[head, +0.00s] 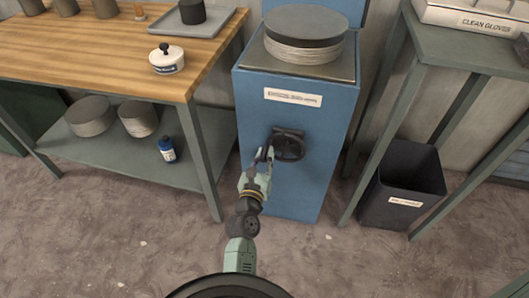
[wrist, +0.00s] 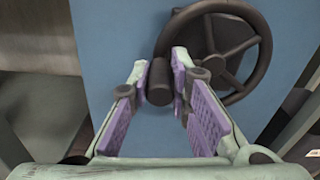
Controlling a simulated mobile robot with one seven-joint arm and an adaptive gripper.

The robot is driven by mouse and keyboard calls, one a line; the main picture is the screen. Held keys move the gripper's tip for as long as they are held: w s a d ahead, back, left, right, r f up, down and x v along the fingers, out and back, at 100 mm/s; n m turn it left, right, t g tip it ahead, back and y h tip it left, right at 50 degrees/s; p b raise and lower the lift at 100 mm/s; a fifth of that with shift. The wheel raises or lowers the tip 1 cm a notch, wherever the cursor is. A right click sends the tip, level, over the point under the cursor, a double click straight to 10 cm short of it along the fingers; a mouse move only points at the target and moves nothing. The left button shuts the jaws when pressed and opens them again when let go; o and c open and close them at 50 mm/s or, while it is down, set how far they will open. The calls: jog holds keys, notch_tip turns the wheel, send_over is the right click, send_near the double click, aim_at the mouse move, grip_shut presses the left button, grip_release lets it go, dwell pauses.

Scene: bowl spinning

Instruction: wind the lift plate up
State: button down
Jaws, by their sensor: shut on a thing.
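The blue lift cabinet (head: 260,130) stands in the middle of the head view. A dark handwheel (head: 290,145) is on its front face; it also shows in the wrist view (wrist: 235,35). The wheel's handle knob (wrist: 160,82) is at the wheel's left side, between my fingers. My gripper (head: 263,156) is shut on this handle. The lift plate (head: 345,72) is at the cabinet top, and a round stack of grey discs (head: 304,42) sits on it. A label (head: 293,97) is on the cabinet front above the wheel.
A wooden-topped workbench (head: 110,55) stands left, with a white lidded pot (head: 166,60) near its edge and a blue bottle (head: 166,149) on its lower shelf. A green table (head: 470,50) and a dark bin (head: 403,184) stand right. The floor in front is clear.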

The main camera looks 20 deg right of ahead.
jog(key=shift+f+n, duration=0.15)
jog(key=shift+n, duration=0.15)
jog(key=c, duration=1.5)
grip_release()
notch_tip(320, 180, up, 10)
